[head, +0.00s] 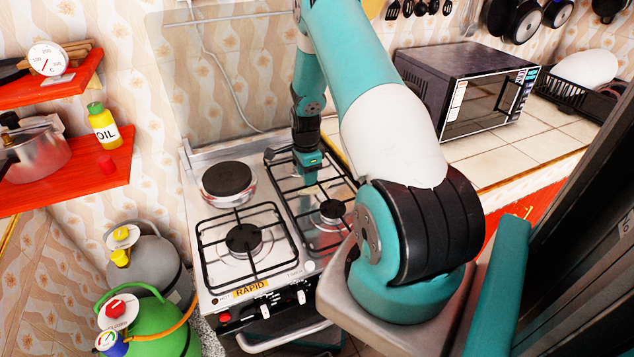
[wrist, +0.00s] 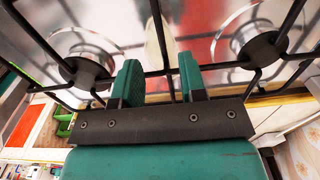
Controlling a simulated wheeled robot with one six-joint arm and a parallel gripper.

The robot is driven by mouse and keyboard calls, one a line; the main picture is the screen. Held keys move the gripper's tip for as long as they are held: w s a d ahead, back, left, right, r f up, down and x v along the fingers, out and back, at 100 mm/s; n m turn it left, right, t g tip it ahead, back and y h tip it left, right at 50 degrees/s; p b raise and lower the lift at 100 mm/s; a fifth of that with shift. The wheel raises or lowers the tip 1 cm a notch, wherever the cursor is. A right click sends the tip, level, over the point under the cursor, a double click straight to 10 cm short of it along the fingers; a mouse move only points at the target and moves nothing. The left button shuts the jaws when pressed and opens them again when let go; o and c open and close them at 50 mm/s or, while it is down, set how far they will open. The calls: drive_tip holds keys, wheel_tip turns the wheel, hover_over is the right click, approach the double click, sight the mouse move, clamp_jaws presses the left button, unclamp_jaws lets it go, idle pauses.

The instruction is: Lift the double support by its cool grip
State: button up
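The double support (head: 322,186) is the long black wire grate over the right-hand pair of burners on the white stove. Its dark bars also cross the wrist view (wrist: 158,30), over two burners. My gripper (head: 309,177) points down at the rear half of this grate. In the wrist view its two green fingers (wrist: 160,78) are apart, one on each side of a bar that runs between them. A gap shows between the fingers and that bar. Whether the fingertips reach below the bar is hard to tell. No separate grip is clearly visible.
A single grate (head: 243,240) and a dark hotplate (head: 228,180) are on the stove's left side. A microwave (head: 468,92) stands on the tiled counter at right. Red shelves (head: 75,180) hold a pot and oil bottle (head: 104,128). Gas cylinders (head: 150,325) stand at left.

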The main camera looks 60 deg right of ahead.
drive_tip(key=shift+w+f+p, duration=0.15)
drive_tip(key=shift+f+p, duration=0.6)
drive_tip(key=shift+f, duration=1.3)
drive_tip(key=shift+c, duration=0.2)
clamp_jaws()
drive_tip(key=shift+d+r, duration=0.1)
